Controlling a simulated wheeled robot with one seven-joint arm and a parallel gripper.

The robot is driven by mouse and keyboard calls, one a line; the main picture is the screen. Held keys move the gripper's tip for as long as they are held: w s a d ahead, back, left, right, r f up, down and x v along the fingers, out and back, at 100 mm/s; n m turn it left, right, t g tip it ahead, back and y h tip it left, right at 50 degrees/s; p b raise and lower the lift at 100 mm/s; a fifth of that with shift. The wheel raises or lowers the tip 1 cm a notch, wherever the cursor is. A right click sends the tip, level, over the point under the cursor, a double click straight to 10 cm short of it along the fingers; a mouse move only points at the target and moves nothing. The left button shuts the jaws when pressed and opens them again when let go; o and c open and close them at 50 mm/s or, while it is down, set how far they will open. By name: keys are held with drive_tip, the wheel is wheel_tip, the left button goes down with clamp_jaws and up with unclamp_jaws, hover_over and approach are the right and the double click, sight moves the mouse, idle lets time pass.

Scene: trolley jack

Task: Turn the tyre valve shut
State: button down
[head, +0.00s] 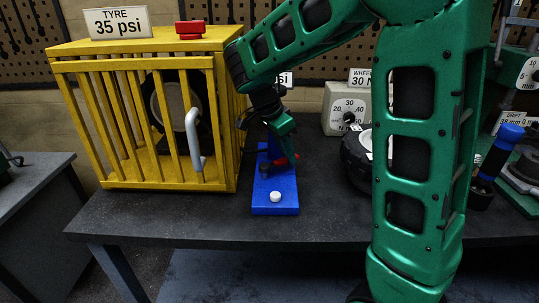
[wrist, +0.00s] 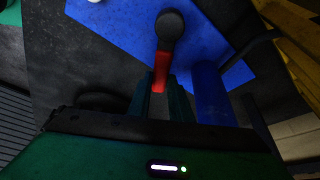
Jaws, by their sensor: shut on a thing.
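The tyre valve has a red lever (wrist: 161,66) with a dark round hub (wrist: 170,27) at its far end in the wrist view. In the head view my gripper (head: 281,153) points down over the blue base and hides part of the valve. A blue upright post (wrist: 211,92) stands close to the right of the fingers in the wrist view.
A yellow cage (head: 145,58) with a "TYRE 35 psi" sign (head: 117,23) stands left of the valve, a wheel inside it. A red block (head: 190,29) lies on its top. A dial gauge (head: 347,107) and a tyre are to the right. The bench front (head: 180,218) is clear.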

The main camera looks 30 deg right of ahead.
drive_tip(key=shift+r, duration=0.1)
drive_tip(key=c, duration=1.9)
unclamp_jaws()
drive_tip(key=shift+o, duration=0.2)
